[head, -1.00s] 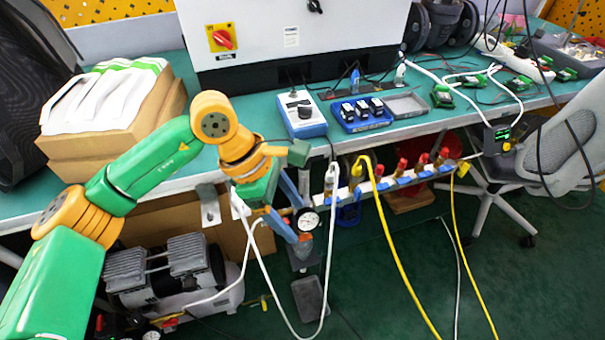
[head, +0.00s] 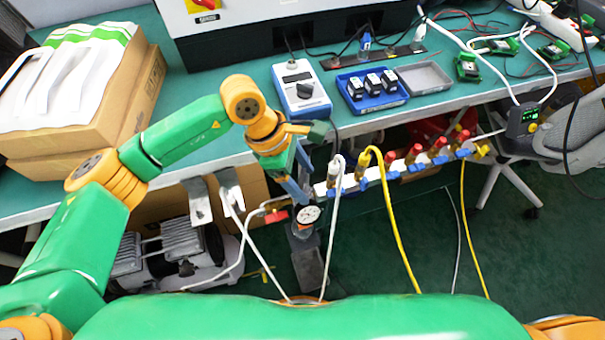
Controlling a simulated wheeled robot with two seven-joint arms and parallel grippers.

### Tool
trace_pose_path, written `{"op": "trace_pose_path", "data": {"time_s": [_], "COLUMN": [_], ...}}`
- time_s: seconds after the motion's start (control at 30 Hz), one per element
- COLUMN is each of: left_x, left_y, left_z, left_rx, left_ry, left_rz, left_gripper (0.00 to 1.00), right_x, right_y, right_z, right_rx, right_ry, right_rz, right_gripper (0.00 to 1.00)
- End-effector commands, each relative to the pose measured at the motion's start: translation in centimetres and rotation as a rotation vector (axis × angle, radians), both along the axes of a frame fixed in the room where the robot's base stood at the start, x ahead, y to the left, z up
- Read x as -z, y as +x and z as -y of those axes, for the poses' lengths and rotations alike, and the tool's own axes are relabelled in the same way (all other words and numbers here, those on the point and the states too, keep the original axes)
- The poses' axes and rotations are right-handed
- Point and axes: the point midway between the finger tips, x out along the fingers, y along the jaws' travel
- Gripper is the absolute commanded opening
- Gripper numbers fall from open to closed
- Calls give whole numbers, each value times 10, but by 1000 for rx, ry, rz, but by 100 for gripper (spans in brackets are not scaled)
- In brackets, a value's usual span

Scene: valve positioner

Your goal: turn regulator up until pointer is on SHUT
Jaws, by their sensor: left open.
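A small unit with a round white gauge (head: 308,215) and a dark body below it hangs under the bench's front edge; I take it for the regulator. My left gripper (head: 308,188) is open, its blue-grey fingers angled down to the right. The fingertips are close above the gauge in the picture; I cannot tell whether they touch or straddle a knob. The gauge needle is too small to read. A dark box with a green display (head: 522,119) is at the right; no SHUT mark or pointer is legible. My right gripper is not in view.
A manifold (head: 400,165) with red and blue fittings and white and yellow hoses runs along the bench front. The bench (head: 230,110) carries a blue control box (head: 302,90), a blue tray (head: 372,101) and a carton (head: 140,110). A compressor (head: 165,250) stands below.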

Motion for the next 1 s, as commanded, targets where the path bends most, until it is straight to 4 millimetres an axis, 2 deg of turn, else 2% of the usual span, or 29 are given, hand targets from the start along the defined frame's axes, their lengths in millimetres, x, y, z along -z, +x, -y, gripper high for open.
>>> {"op": "trace_pose_path", "data": {"time_s": [0.1, 0.13, 0.3, 0.37, 0.4, 0.47, 0.63, 0.73, 0.97, 1.0], "left_x": [0, 0, 0, 0, 0, 3, 7, 3, 0, 0], "left_y": [0, 0, 0, 0, 0, 0, 1, 0, 0, 0], "left_z": [0, 0, 0, 0, 0, 0, 0, 0, 0, 0], "left_rx": [0, 0, -1, -1, -1, 15, 176, 238, 246, 246], "left_ry": [0, 0, 0, 0, 0, 1, 2, 1, 0, 0], "left_rz": [0, 0, 0, 0, -1, 0, 3, 1, -2, -2], "left_gripper": [75, 72, 26, 10, 7, 7, 7, 7, 7, 65], "right_x": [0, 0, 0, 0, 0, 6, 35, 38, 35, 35], "right_y": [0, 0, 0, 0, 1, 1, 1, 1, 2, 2], "right_z": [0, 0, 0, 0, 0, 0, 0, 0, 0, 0], "right_rx": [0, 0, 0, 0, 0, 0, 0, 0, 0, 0], "right_ry": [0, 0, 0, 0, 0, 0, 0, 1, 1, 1], "right_rz": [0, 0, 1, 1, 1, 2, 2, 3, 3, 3], "right_gripper": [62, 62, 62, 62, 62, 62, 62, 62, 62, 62]}}
